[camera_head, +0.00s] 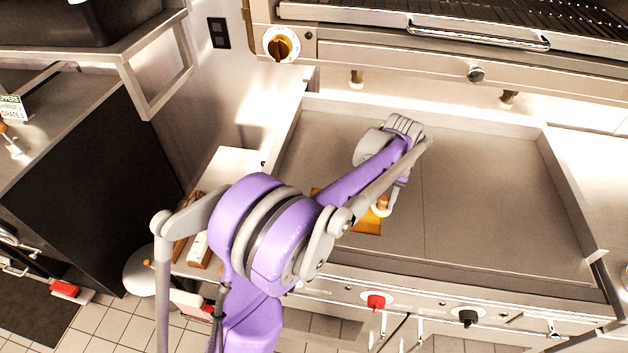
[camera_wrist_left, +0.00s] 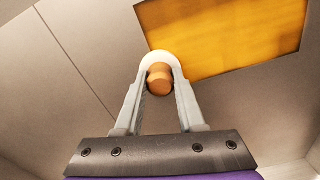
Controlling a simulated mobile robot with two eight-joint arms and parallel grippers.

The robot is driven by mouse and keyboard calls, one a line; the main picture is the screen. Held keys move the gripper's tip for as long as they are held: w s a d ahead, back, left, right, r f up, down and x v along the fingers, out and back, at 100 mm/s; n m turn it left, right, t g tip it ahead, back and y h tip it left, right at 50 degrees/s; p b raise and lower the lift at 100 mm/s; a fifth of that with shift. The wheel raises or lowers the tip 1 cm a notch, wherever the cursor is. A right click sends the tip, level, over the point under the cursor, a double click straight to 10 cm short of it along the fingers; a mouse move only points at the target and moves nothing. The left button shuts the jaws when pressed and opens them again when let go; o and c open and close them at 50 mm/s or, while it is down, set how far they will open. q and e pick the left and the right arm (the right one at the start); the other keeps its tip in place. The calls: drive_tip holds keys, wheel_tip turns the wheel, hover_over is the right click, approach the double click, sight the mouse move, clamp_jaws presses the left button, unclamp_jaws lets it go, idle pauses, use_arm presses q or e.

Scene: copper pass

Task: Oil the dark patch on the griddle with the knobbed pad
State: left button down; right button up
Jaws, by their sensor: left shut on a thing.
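My left gripper (camera_head: 386,203) reaches down over the left half of the griddle (camera_head: 480,200). It is shut on a round wooden knob, which shows between the fingers in the left wrist view (camera_wrist_left: 159,78). A pale rounded edge curves around the knob; I cannot tell whether it is the pad or the fingertips. An amber, four-sided patch (camera_head: 367,224) lies on the griddle beside the knob, partly hidden by my arm. It shows larger in the left wrist view (camera_wrist_left: 225,35). No dark patch is visible. My right gripper is out of view.
Raised walls edge the griddle, and its right half is clear. A grill unit (camera_head: 420,60) with a brass knob (camera_head: 282,45) overhangs the back. Red (camera_head: 376,301) and black (camera_head: 467,317) control knobs sit on the front panel. A pale side counter (camera_head: 236,165) stands left.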

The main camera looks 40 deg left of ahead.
sight(386, 198)
use_arm(q)
wheel_tip(386, 198, up, 3)
drive_tip(key=shift+w+d+p, duration=0.15)
drive_tip(key=shift+p, duration=0.45)
drive_tip(key=shift+r+p, duration=0.3)
drive_tip(key=shift+r, duration=0.45)
wheel_tip(386, 198, up, 2)
drive_tip(key=shift+r+p, duration=0.1)
drive_tip(key=shift+p, duration=0.4)
drive_tip(key=shift+r, duration=0.65)
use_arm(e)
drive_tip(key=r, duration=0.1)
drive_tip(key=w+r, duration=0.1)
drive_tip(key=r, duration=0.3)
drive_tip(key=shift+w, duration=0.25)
use_arm(q)
drive_tip(key=shift+f, duration=0.1)
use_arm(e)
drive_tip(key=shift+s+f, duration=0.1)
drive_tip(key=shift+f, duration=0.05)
